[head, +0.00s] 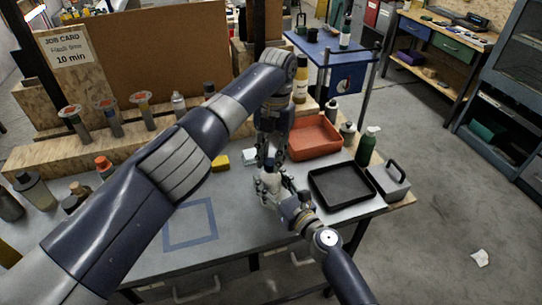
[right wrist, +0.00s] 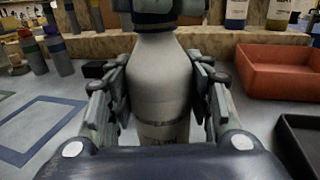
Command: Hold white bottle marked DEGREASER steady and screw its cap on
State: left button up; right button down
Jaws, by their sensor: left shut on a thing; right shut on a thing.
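The white bottle (right wrist: 158,85) stands upright in the right wrist view, with dark label lettering only partly readable low on its body. My right gripper (right wrist: 160,100) is shut on the bottle's body from both sides. In the head view the bottle (head: 270,181) is small and partly covered by the grippers; my right gripper (head: 274,188) reaches it from the lower right. My left gripper (head: 267,163) points down directly above the bottle, shut on the cap at its top. Dark parts cover the bottle's top, so the cap's seating on the neck is hidden.
An orange tray (head: 314,153) and a black tray (head: 313,182) lie right of the bottle. A green bottle (head: 367,146) and a grey box with a handle (head: 390,190) stand farther right. A blue taped square (head: 190,240) marks bare table at front left.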

pick_arm(q)
jog(key=o, duration=0.7)
jog(key=shift+c, duration=0.2)
jog(key=shift+r, duration=0.15)
notch_tip(320, 180, up, 4)
jog(key=shift+r, duration=0.15)
jog(key=shift+c, duration=0.3)
